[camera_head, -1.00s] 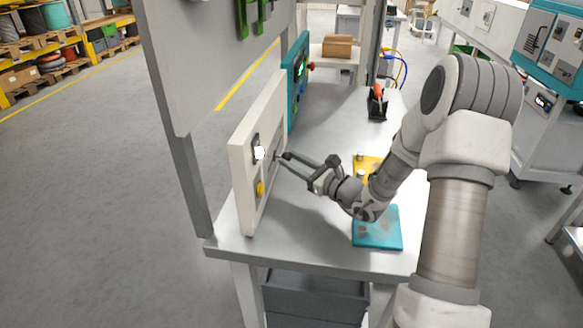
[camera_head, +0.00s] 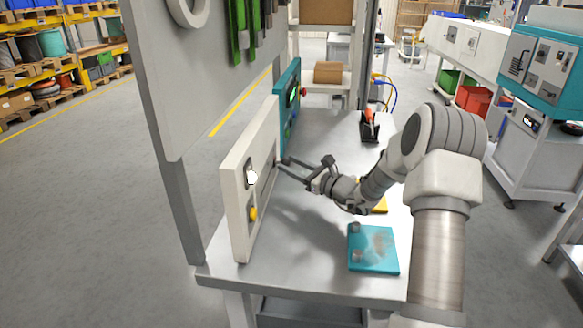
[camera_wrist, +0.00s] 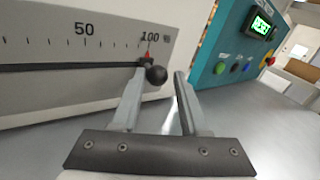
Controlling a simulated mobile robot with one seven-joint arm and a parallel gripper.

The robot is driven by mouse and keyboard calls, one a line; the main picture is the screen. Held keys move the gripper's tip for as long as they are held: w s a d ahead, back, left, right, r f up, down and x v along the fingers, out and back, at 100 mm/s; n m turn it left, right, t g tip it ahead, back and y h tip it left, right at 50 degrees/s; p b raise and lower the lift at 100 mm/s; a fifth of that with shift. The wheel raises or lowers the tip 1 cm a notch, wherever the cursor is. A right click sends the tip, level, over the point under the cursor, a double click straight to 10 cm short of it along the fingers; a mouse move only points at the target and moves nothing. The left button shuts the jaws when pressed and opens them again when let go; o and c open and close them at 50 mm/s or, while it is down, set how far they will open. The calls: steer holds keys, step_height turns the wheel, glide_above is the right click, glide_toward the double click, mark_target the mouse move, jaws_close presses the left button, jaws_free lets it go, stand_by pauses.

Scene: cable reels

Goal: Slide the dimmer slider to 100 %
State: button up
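The dimmer panel (camera_head: 236,205) stands upright at the table's left side. In the wrist view its scale (camera_wrist: 100,38) reads 50 and 100 %, with a dark slot (camera_wrist: 65,67) below. The slider's red pointer (camera_wrist: 147,55) is at the 100 mark, and its black ball knob (camera_wrist: 156,75) is just below. My gripper (camera_head: 282,162) is at the panel's far end. In the wrist view my gripper (camera_wrist: 161,76) has its fingers apart on either side of the knob. The left finger is against or very near the knob; a gap shows at the right finger.
A teal control box (camera_head: 287,105) with a green display (camera_wrist: 261,26) stands just beyond the panel. A teal plate (camera_head: 373,262) and a partly hidden yellow one (camera_head: 380,206) lie on the table (camera_head: 300,268). A black holder (camera_head: 369,130) stands farther back.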

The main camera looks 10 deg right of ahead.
steer(key=shift+o, duration=1.4)
steer(key=v, duration=1.7)
steer(key=shift+s+d+f, duration=0.1)
steer(key=shift+s+d, duration=0.05)
steer(key=shift+d, duration=0.05)
